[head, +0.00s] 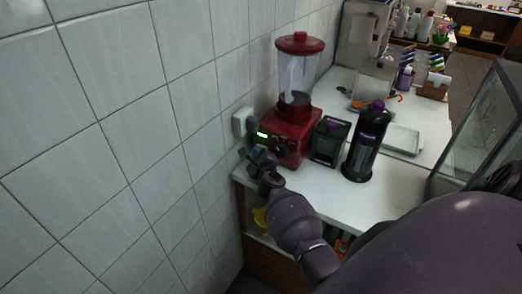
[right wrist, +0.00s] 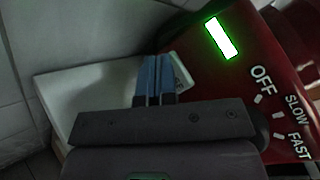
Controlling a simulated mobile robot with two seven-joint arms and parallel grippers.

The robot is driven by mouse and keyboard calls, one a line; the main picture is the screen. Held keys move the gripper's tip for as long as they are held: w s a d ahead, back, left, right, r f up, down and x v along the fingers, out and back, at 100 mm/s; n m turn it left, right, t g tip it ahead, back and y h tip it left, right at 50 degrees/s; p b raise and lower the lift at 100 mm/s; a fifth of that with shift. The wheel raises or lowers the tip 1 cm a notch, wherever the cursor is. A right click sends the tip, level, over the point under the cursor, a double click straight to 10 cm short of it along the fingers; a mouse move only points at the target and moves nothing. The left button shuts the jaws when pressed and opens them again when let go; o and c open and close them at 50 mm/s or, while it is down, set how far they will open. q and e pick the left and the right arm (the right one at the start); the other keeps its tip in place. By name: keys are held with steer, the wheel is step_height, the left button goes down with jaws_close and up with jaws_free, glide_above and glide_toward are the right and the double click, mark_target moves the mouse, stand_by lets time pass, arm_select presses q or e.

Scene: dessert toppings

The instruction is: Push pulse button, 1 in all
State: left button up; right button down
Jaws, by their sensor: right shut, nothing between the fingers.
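A red blender (head: 292,132) with a clear jar and red lid stands on the white counter against the tiled wall. Its front panel (right wrist: 252,60) shows close up in the right wrist view, with a lit green display (right wrist: 221,38) and OFF, SLOW and FAST marks. My right gripper (head: 245,154) is at the panel's left side. Its blue-grey fingers (right wrist: 154,76) are shut with nothing between them. A small pale marked patch (right wrist: 184,76) shows just right of the fingertips, partly hidden. I cannot tell whether it is the pulse button or whether the fingers touch it. My left gripper is not seen.
A white wall box (head: 241,121) is left of the blender. A small dark container (head: 329,141) and a tall black dispenser (head: 367,143) stand to its right, near a white tray (head: 404,138). A glass case (head: 480,120) is at the right.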

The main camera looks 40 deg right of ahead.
steer(key=shift+s+a, duration=0.3)
steer(key=shift+a, duration=0.4)
steer(key=shift+s+a, duration=0.3)
steer(key=shift+a, duration=0.45)
steer(key=shift+s+a, duration=0.35)
steer(key=shift+a, duration=0.45)
steer(key=shift+s+a, duration=0.3)
steer(key=shift+a, duration=0.45)
